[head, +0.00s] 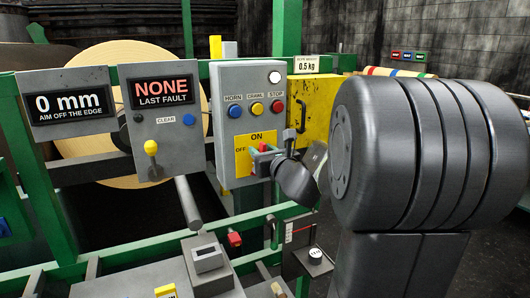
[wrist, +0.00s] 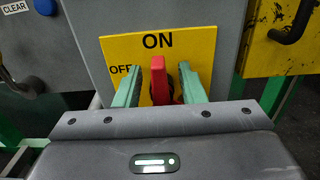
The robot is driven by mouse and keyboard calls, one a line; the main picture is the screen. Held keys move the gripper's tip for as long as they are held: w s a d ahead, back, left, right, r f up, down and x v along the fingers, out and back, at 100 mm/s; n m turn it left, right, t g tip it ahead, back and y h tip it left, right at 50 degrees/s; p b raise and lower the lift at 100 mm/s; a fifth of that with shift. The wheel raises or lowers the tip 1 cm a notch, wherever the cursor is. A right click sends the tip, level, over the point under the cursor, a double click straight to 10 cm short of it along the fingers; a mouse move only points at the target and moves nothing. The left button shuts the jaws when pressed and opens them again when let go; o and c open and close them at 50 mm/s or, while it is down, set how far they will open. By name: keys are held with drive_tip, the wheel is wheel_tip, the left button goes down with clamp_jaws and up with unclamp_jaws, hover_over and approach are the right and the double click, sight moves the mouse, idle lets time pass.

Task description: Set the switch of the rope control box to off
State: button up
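The grey control box (head: 236,135) carries a yellow plate marked ON at the top and OFF at the left; the plate also shows in the wrist view (wrist: 118,48). The red switch handle (wrist: 158,82) stands upright below ON, not turned toward OFF. My gripper (wrist: 158,86) is open, with one green finger on each side of the handle. A gap shows between the handle and each finger, so neither visibly touches it. In the head view my gripper (head: 262,158) is at the plate and partly hides the switch.
HORN, CRAWL and STOP buttons (head: 256,108) sit above the plate. To the left is a fault panel (head: 165,110) with a yellow-knobbed lever (head: 151,148). A yellow cabinet (head: 318,105) with a dark handle stands close on the right. A green rail runs below.

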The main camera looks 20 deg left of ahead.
clamp_jaws()
drive_tip(key=shift+f+n+b, duration=0.15)
drive_tip(key=shift+n+b, duration=0.15)
drive_tip(key=shift+b, duration=0.15)
drive_tip(key=n+b, duration=0.4)
drive_tip(key=s+a+f+n+b, duration=0.1)
drive_tip(key=n+b, duration=0.7)
drive_tip(key=shift+s+a+f+n, duration=0.3)
drive_tip(key=shift+s+f, duration=0.1)
drive_tip(key=n+b, duration=0.4)
drive_tip(key=shift+s+f+n, duration=0.1)
drive_tip(key=shift+f+n, duration=0.25)
drive_tip(key=shift+n, duration=0.05)
